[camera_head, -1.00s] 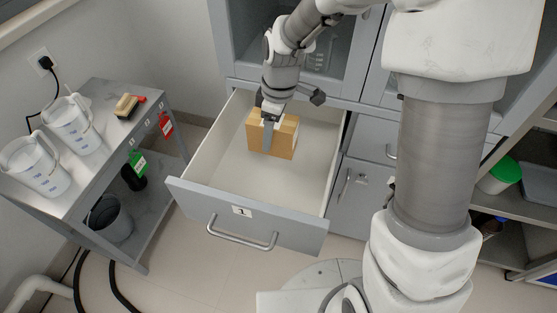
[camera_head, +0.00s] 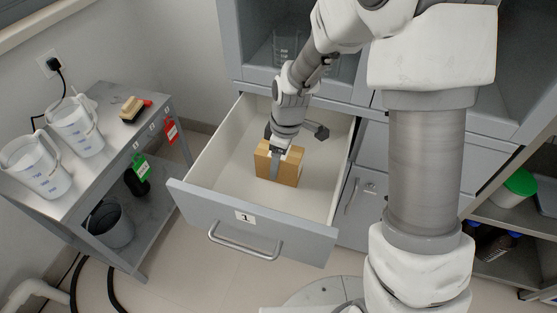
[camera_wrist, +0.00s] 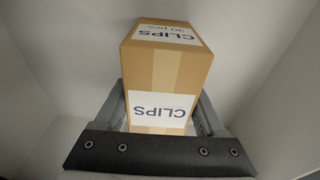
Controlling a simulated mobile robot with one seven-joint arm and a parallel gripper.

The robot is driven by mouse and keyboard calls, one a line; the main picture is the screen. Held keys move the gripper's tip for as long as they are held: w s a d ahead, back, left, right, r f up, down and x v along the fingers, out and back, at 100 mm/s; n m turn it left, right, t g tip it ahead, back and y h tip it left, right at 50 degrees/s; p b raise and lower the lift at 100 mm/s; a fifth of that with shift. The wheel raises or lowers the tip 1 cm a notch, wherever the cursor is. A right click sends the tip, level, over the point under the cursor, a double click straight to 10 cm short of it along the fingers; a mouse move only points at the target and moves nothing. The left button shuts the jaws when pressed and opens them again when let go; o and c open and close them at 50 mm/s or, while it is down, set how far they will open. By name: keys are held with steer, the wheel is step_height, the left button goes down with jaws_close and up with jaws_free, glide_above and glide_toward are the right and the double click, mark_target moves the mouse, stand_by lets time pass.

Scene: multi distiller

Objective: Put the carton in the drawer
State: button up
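The carton (camera_head: 291,170) is a brown box with white labels reading "CLIPS" in the wrist view (camera_wrist: 165,75). It is upright inside the open drawer (camera_head: 215,165), which has a white interior and a grey front marked 1. My gripper (camera_head: 275,163) reaches down into the drawer over the carton. In the wrist view its two fingers (camera_wrist: 162,115) lie close against opposite sides of the carton, shut on it. I cannot tell whether the carton's underside touches the drawer floor.
The drawer's grey front panel (camera_head: 200,205) and handle (camera_head: 245,243) stick out into the room. A metal side table (camera_head: 105,100) with jugs (camera_head: 75,128) stands at left. A shelf with a green-lidded tub (camera_head: 517,188) is at right.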

steer(key=o, duration=0.4)
steer(key=r+p, duration=0.1)
steer(key=r, duration=0.2)
steer(key=d+r+p, duration=0.1)
steer(key=r, duration=0.3)
steer(key=r+p, duration=0.2)
steer(key=r, duration=0.2)
steer(key=shift+s+d+r, duration=0.15)
steer(key=shift+s+r, duration=0.05)
steer(key=shift+s+d+r, duration=0.1)
steer(key=shift+d+r, duration=0.1)
steer(key=shift+r, duration=0.45)
steer(key=s+d+r+m+t, duration=0.1)
steer(key=s+d+r+m, duration=0.2)
steer(key=s+r+m, duration=0.1)
steer(key=s+d+r+m+t+h, duration=0.1)
steer(key=s+d+r+m+t, duration=0.1)
steer(key=s+d+r+m, duration=0.2)
steer(key=s+d+r+m+t, duration=0.2)
steer(key=s+d+r+m, duration=0.2)
steer(key=s, duration=0.5)
steer(key=shift+s+d+r+m, duration=0.1)
steer(key=shift+s+r+m, duration=0.1)
steer(key=shift+r+m, duration=0.45)
steer(key=shift+s+d+r+m, duration=0.15)
steer(key=shift+r+m, duration=0.2)
steer(key=shift+r, duration=0.6)
steer(key=shift+a, duration=0.1)
